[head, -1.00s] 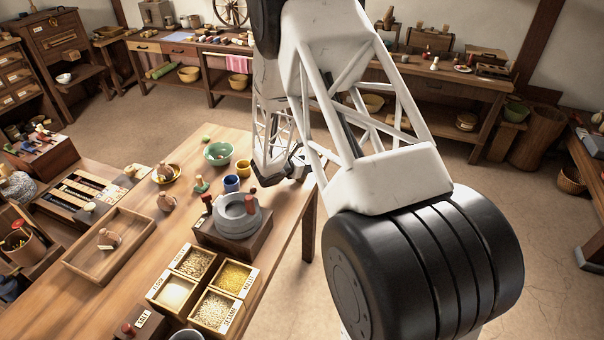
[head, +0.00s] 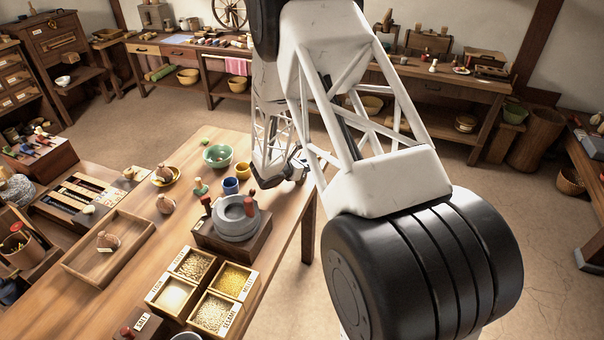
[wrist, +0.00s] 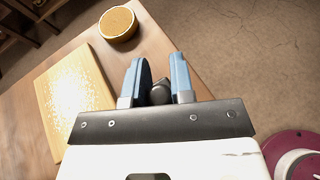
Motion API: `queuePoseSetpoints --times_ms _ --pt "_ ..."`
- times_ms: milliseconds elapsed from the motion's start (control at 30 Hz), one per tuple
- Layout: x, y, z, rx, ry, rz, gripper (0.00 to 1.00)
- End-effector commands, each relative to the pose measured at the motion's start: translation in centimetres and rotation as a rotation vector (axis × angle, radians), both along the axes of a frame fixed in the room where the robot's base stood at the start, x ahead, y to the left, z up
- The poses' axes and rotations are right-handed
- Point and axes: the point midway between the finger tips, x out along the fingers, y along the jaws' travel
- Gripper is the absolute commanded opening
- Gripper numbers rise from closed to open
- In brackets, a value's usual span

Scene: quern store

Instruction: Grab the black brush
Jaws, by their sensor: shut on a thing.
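My gripper (wrist: 160,68) shows in the wrist view, with its two blue-grey fingers a little apart. It is shut on a dark, rounded thing that I take to be the black brush (wrist: 160,93), low between the fingers. Only a small dark end of it shows; the rest is hidden by the fingers and the gripper body. In the head view my arm's end is at the far right edge of the wooden table (head: 120,200). The fingers and the brush cannot be made out there.
The wrist view shows a pale board with white specks (wrist: 75,85) and a round yellow-brown bowl (wrist: 118,24). In the head view, a grey stone quern (head: 236,220), a blue cup (head: 230,186) and a green bowl (head: 218,156) stand near my arm. Open floor lies right.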

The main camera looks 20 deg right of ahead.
Motion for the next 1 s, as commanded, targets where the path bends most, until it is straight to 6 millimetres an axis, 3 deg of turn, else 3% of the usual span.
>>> queuePoseSetpoints --times_ms 367,800,1000 --pt "0.1 0.0 1.6 0.0 -0.003 0.0 0.0" --pt "0.0 0.0 7.7 0.0 -0.003 0.0 0.0" --pt "0.0 0.0 9.5 0.0 0.0 0.0 0.0"
